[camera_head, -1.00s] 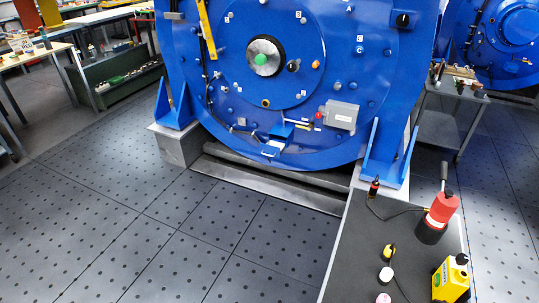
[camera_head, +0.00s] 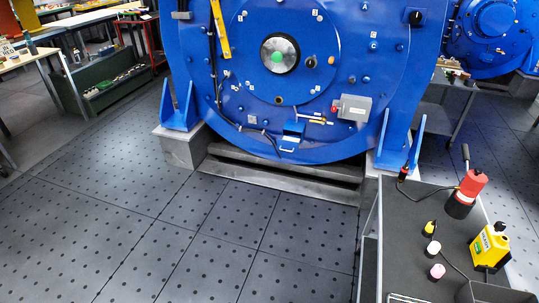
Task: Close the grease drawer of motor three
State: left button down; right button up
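The large blue motor (camera_head: 235,100) stands at the centre of the head view, with a round green-centred hub. Low on its front is the small blue grease drawer (camera_head: 293,129). A pale handle (camera_head: 288,150) shows at its lower front edge. The drawer appears to stick out from the motor face, but it is too small to tell how far. I cannot read a number that marks this motor as three. Neither of my grippers is in view.
A dark-topped cart (camera_head: 410,215) at the lower right holds a red cylinder tool (camera_head: 466,194), a yellow can (camera_head: 490,247) and small bottles. A green cabinet (camera_head: 105,80) and benches stand at the left. The tiled floor (camera_head: 190,235) before the motor is clear.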

aim_at(290, 145)
jog(key=i+j, duration=0.65)
jog(key=j, duration=0.2)
jog(key=l+z, duration=0.05)
